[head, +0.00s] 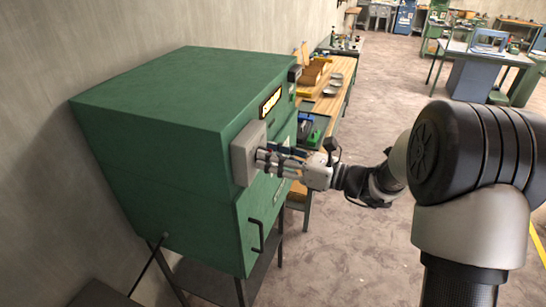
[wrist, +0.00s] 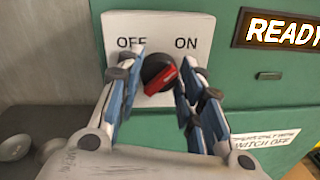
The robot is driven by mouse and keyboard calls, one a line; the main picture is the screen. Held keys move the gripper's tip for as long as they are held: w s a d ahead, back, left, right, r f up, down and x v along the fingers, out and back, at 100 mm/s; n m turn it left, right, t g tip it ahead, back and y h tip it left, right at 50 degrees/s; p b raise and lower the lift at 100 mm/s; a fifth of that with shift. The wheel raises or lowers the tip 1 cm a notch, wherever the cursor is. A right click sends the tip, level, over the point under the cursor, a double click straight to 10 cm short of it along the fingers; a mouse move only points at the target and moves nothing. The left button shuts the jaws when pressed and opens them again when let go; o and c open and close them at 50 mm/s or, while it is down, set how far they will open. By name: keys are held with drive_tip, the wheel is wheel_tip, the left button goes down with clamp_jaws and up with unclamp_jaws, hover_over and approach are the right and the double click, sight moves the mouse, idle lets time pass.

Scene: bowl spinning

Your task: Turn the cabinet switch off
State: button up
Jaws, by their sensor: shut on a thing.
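The green cabinet (head: 165,150) stands against the wall in the head view. On its front is a pale switch plate (head: 241,158), marked OFF at the left and ON at the right in the wrist view (wrist: 160,22). The round black switch knob (wrist: 153,66) carries a red bar (wrist: 161,78) tilted up to the right, towards ON. My gripper (wrist: 160,68) has one blue-padded finger on each side of the knob and is shut on it. In the head view my gripper (head: 264,160) is at the plate and hides the knob.
A lit READY sign (wrist: 285,31) is right of the plate, with a partly covered "switch off" label (wrist: 264,140) below. A black door handle (head: 256,236) sticks out lower on the cabinet. A wooden workbench (head: 332,98) stands behind; the floor at right is open.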

drive_tip(key=c, duration=0.4)
drive_tip(key=shift+c, duration=0.2)
drive_tip(key=shift+f+b, duration=0.1)
drive_tip(key=shift+b, duration=0.3)
drive_tip(key=n+b, duration=0.6)
drive_tip(key=b, duration=0.1)
drive_tip(key=n+b, duration=0.6)
drive_tip(key=b, duration=0.2)
drive_tip(key=n+g+y+b, duration=0.1)
drive_tip(key=n+b, duration=0.5)
drive_tip(key=b, duration=0.1)
drive_tip(key=shift+s+f+n, duration=0.1)
drive_tip(key=shift+f+n, duration=0.2)
drive_tip(key=shift+r+b, duration=0.1)
drive_tip(key=shift+b, duration=0.2)
drive_tip(key=o, duration=1.1)
